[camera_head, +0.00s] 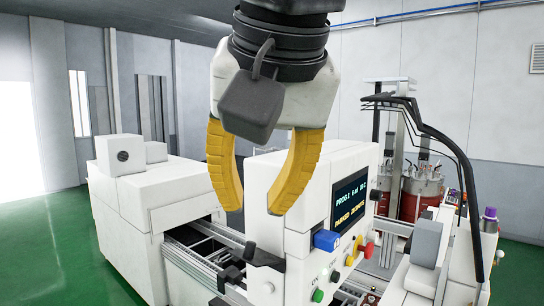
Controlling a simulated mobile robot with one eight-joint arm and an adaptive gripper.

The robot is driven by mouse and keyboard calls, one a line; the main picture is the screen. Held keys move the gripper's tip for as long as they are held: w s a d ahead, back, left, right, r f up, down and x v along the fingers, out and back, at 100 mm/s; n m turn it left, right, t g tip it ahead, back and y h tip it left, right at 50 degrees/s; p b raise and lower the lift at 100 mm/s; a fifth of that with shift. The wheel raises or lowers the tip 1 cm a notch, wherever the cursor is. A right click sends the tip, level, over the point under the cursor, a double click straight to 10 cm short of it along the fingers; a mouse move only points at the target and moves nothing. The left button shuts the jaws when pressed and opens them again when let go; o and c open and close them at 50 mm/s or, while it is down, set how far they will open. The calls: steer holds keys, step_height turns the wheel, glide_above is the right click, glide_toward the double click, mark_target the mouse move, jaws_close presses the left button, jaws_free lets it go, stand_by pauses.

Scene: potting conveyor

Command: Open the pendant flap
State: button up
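My gripper (255,209) hangs from the top of the view with its two curved yellow fingers spread apart, and nothing shows between the tips. A white control box (318,185) stands just behind and to the right of the fingers. Its right face carries a lit screen (349,202) with green and yellow text. I cannot make out which part is the pendant flap.
A white machine housing (155,205) stands at the left, with a metal conveyor frame (205,262) running toward the front. Black bent tubes (440,135) and red canisters (420,195) stand at the right. A grey block (425,243) sits at the front right. Green floor (60,240) is clear at the left.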

steer(key=shift+s, duration=0.1)
steer(key=v, duration=0.8)
stand_by(0.3)
